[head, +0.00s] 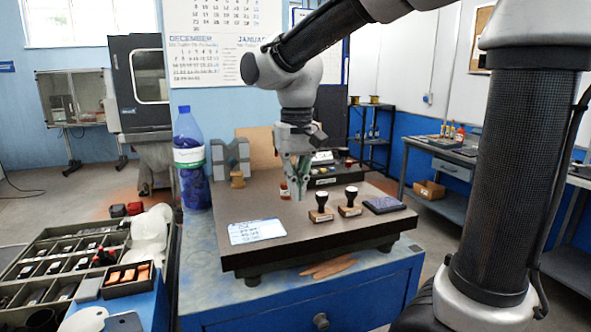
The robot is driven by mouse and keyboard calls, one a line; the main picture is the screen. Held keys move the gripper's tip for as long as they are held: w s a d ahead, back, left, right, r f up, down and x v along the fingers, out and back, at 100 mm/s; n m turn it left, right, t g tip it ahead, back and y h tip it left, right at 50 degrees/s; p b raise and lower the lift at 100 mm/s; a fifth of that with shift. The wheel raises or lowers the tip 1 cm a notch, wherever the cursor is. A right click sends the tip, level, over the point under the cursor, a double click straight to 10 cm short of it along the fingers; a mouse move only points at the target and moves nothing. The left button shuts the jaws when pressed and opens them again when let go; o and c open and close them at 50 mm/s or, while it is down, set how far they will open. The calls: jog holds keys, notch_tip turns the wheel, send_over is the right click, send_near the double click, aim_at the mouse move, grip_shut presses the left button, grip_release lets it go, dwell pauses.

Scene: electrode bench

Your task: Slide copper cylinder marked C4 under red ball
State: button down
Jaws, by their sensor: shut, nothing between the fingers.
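My gripper (298,191) is over the dark surface plate (262,203), fingers pointing down, shut and empty. A small copper-coloured piece (284,195) shows just left of the fingers, partly hidden by them; I cannot read a C4 mark on it. A small red round thing (349,162) sits behind and right of the gripper, by a black box with a white label (322,181); it may be the red ball. I cannot tell what holds it up.
A grey V-shaped block (230,160) and a blue bottle (191,165) stand at the back left. A compartment tray (60,262) is at left.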

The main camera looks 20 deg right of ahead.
aim_at(284, 184)
notch_tip(284, 184, down, 4)
jog(key=shift+r, duration=0.1)
jog(key=w, duration=0.2)
jog(key=shift+w, duration=0.3)
jog(key=shift+w+d, duration=0.1)
jog(key=shift+w, duration=0.6)
jog(key=shift+w, duration=0.1)
jog(key=w, duration=0.6)
jog(key=shift+w+d, duration=0.1)
jog(key=shift+w, duration=0.2)
